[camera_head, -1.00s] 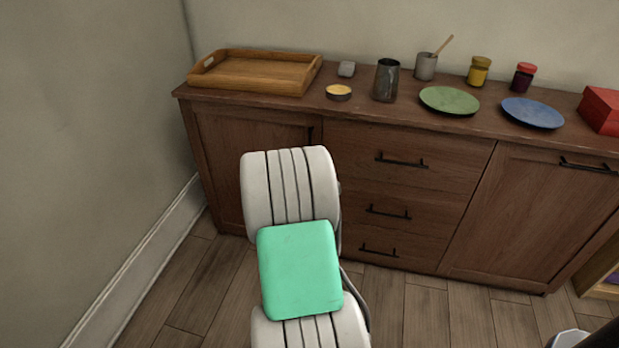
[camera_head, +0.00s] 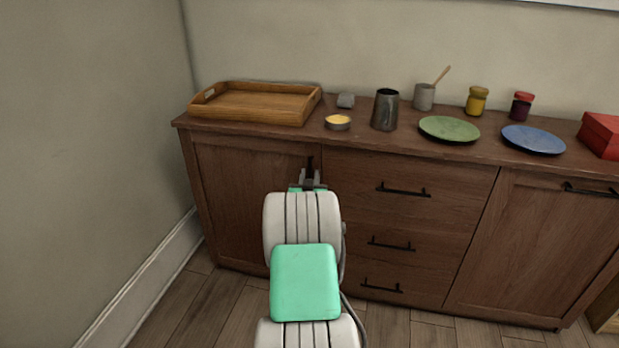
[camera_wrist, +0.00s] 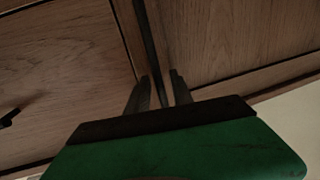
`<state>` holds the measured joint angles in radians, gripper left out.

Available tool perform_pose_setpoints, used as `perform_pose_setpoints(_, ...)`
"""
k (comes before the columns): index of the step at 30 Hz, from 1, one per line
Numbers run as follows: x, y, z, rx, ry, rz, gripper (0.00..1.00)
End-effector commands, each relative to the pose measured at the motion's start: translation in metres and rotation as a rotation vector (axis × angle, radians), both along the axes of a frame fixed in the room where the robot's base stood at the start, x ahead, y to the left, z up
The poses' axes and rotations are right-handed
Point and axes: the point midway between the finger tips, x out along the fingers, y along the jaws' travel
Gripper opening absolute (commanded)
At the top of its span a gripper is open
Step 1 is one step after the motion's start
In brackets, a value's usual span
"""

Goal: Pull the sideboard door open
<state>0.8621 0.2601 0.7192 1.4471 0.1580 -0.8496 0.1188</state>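The wooden sideboard (camera_head: 465,173) stands against the back wall. Its left door (camera_head: 240,190) looks closed, flush with the front. A dark upright bar handle (camera_head: 310,163) is near the door's right edge, partly hidden by my gripper (camera_head: 310,181). In the wrist view, the handle (camera_wrist: 150,35) runs between the two fingers of my gripper (camera_wrist: 160,86), with the door (camera_wrist: 230,40) to the right. The fingers are open, one on each side of the bar, with narrow gaps visible. I cannot tell whether either finger touches it.
Three drawers (camera_head: 420,215) and a right door (camera_head: 540,240) are beside the left door. On top are a wooden tray (camera_head: 255,103), a dark metal cup (camera_head: 385,110), plates, jars and a red box (camera_head: 602,133). The left wall (camera_head: 90,150) is close to the sideboard's left side.

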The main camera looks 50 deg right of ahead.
Motion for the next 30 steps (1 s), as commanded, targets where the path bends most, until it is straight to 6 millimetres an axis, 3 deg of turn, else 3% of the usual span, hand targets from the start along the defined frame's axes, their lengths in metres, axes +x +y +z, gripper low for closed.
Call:
perform_pose_setpoints(9,-0.0002,0.0001,-0.0001,0.000,0.000,0.000,0.00)
perform_pose_setpoints(30,-0.0007,-0.0001,-0.0002,0.000,0.000,-0.001,0.00)
